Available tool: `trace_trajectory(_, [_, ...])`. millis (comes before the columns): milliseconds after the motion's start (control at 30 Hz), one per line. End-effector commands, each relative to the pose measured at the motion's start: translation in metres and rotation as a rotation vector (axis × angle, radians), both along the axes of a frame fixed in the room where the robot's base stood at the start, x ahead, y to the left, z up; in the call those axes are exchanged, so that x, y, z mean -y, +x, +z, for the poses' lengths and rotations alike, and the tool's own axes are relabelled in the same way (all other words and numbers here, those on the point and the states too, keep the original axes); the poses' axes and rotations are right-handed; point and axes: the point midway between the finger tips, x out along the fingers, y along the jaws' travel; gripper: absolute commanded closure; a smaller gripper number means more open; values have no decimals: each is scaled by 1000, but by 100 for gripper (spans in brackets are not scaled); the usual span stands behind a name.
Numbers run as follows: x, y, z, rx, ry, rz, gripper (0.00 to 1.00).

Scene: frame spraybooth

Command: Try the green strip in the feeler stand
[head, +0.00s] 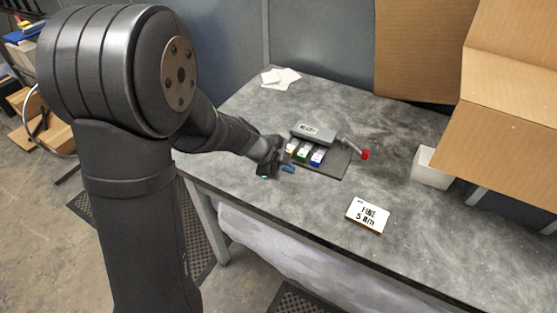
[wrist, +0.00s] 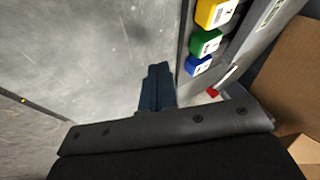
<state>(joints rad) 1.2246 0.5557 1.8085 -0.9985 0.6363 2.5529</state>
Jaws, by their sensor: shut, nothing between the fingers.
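The feeler stand (head: 313,132) is a grey block with a label on a dark base plate on the bench. The green strip (head: 303,154) sits in it, its coloured end facing front, between a yellow strip (head: 291,147) and a blue strip (head: 317,158). In the wrist view the green end (wrist: 206,43) is right of my fingers, apart from them, with the yellow and blue ends beside it. My gripper (head: 288,168) is just in front of the stand. In the wrist view its dark blue fingers (wrist: 157,86) are together and empty.
A grey arm with a red tip (head: 365,154) sticks out right of the stand. A white card with printed text (head: 368,215) lies nearer the bench front. A white bin (head: 432,168) and cardboard boxes (head: 500,130) stand at right; white sheets (head: 281,78) lie at the back.

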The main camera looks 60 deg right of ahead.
Motion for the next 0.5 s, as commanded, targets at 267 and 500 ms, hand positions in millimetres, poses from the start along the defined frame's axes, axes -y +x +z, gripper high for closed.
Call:
trace_trajectory(267, [35,1,-2,1,-1,0,100])
trace_trajectory(500, [42,1,-2,0,1,1,100])
